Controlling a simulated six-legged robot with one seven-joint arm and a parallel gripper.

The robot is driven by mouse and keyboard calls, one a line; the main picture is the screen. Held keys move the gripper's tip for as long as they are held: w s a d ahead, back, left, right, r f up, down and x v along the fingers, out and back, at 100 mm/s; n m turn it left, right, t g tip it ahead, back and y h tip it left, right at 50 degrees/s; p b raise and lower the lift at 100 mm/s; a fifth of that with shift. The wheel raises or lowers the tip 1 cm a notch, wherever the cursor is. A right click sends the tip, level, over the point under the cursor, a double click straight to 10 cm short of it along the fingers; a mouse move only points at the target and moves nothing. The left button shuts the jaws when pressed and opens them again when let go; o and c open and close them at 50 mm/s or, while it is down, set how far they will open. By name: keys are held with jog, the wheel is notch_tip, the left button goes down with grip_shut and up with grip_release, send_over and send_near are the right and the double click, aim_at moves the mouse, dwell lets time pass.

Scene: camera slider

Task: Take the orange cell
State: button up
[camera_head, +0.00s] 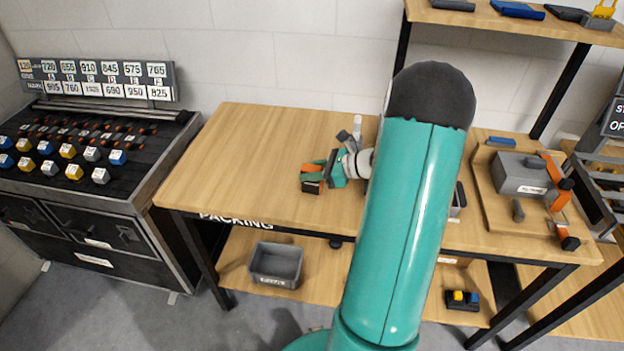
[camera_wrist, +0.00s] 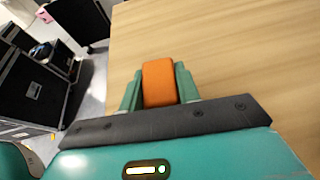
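The orange cell (camera_wrist: 159,83) sits between the two green fingers of my gripper (camera_wrist: 158,72) in the wrist view. A finger lies along each of its sides, with no clear gap, so the gripper looks shut on it. In the head view my gripper (camera_head: 312,177) is over the wooden packing table (camera_head: 245,150), left of my large teal arm link. The cell (camera_head: 308,168) shows there as orange patches with a dark part, partly covered by a finger. I cannot tell whether it touches the tabletop.
A black rack (camera_head: 80,150) with blue, yellow and white blocks stands at the left, below a number board (camera_head: 97,80). A grey bin (camera_head: 276,264) is on the lower shelf. A wooden board with a grey box (camera_head: 520,174) lies at right. The table's left part is clear.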

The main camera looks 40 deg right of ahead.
grip_shut()
jog(key=shift+r, duration=0.1)
jog(key=shift+r, duration=0.45)
notch_tip(320, 180, up, 3)
jog(key=shift+f, duration=0.2)
jog(key=s+a+r, duration=0.6)
jog(key=s+r, duration=0.3)
jog(key=s, duration=0.3)
jog(key=shift+s+r, duration=0.2)
jog(key=shift+s, duration=0.05)
jog(key=shift+w+a, duration=0.1)
jog(key=shift+a, duration=0.05)
